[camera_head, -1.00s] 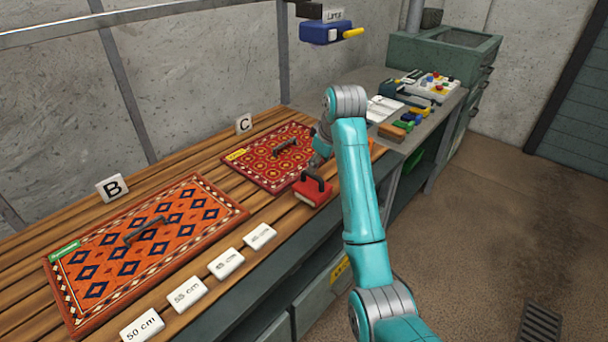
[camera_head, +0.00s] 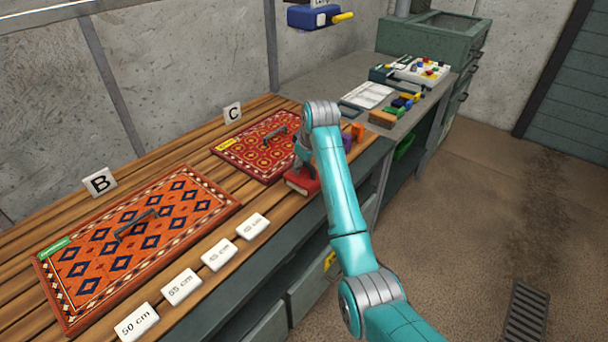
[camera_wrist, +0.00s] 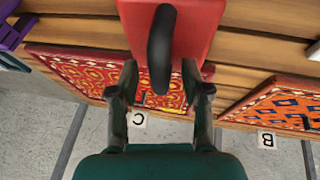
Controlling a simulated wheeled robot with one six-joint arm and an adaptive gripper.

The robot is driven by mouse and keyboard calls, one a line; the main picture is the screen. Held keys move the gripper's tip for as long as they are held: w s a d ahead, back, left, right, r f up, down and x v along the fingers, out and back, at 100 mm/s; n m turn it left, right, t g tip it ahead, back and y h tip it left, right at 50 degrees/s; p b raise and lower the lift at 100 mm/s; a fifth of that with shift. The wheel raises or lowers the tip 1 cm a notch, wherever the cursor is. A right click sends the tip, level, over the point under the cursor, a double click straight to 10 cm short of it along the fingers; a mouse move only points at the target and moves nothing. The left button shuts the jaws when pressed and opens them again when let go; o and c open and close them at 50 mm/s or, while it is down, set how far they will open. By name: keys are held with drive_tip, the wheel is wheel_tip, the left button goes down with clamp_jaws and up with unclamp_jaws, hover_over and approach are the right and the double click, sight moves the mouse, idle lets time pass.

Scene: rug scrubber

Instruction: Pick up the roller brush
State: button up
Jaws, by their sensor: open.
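A red block-shaped tool (camera_head: 302,186) with a dark arched handle sits on the wooden slats near the front edge, beside the rug marked C. In the wrist view the red tool (camera_wrist: 205,30) is at the top, and its black handle (camera_wrist: 161,50) reaches down between my fingers. My gripper (camera_wrist: 160,80) is open, with one finger on each side of the handle and visible gaps. In the head view my gripper (camera_head: 302,158) is just above the tool and hides its handle. I cannot tell whether this tool is the roller brush.
The patterned rugs B (camera_head: 78,270) and C (camera_head: 229,149) lie on the slatted bench, each with a dark handle. White length cards (camera_head: 181,287) line the front. Purple and orange items (camera_head: 358,132) stand behind my wrist. A grey worktop (camera_head: 330,92) holds several tools.

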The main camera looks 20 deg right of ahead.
drive_tip(key=shift+w+f, duration=0.15)
drive_tip(key=shift+f, duration=0.1)
clamp_jaws()
wheel_tip(320, 180, up, 10)
drive_tip(key=shift+r, duration=0.1)
idle(0.5)
drive_tip(key=c, duration=0.7)
unclamp_jaws()
clamp_jaws()
